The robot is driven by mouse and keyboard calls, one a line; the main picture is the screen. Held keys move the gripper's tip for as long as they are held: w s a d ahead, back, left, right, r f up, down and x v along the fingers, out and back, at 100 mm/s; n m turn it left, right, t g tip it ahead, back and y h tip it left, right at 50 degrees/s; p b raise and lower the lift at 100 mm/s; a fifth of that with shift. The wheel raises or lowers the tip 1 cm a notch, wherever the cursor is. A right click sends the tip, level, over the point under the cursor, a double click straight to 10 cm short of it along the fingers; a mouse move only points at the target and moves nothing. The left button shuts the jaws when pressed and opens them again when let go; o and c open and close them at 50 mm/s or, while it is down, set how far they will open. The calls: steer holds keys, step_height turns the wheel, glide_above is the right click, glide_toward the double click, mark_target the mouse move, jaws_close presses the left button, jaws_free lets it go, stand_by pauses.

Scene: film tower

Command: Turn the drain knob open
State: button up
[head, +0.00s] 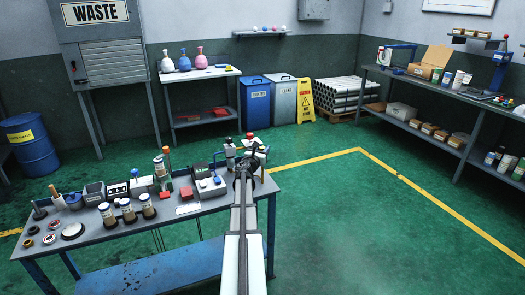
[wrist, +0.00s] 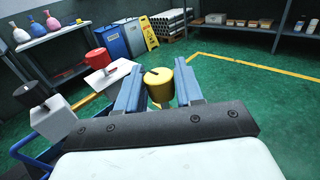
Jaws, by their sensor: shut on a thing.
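My gripper (wrist: 160,95) is shut on a yellow knob (wrist: 159,88), with one blue finger on each side of it. The knob has a dark mark on its top. No label shows which knob is the drain knob. A red knob (wrist: 98,59) stands to the left over a white plate, and a black knob (wrist: 30,94) sits on a white block farther left. In the head view my gripper (head: 248,163) is at the right end of the workbench, and my arm hides much of what it holds.
The blue-grey workbench (head: 130,232) carries jars, boxes and small instruments left of my gripper. A blue bin (head: 255,103), a white bin and a yellow wet-floor sign (head: 305,100) stand behind. The green floor to the right is clear.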

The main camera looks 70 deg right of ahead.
steer(key=c, duration=0.3)
steer(key=shift+c, duration=0.2)
steer(key=shift+w+g, duration=0.1)
steer(key=shift+g, duration=0.2)
steer(key=m+g, duration=0.2)
steer(key=shift+w+d+g, duration=0.1)
steer(key=shift+g, duration=0.3)
steer(key=m+g+y, duration=0.1)
steer(key=m+g, duration=0.1)
steer(key=g, duration=0.1)
steer(key=m+g+y, duration=0.2)
steer(key=g, duration=0.1)
steer(key=shift+d+m, duration=0.1)
steer(key=shift+m, duration=0.2)
steer(key=m+g+y, duration=0.4)
steer(key=g+y, duration=0.1)
steer(key=shift+m+g, duration=0.3)
steer(key=shift+m+g+y, duration=1.2)
steer(key=shift+m+y, duration=0.6)
steer(key=shift+y, duration=0.7)
steer(key=shift+s+a+y, duration=0.2)
steer(key=shift+y, duration=0.1)
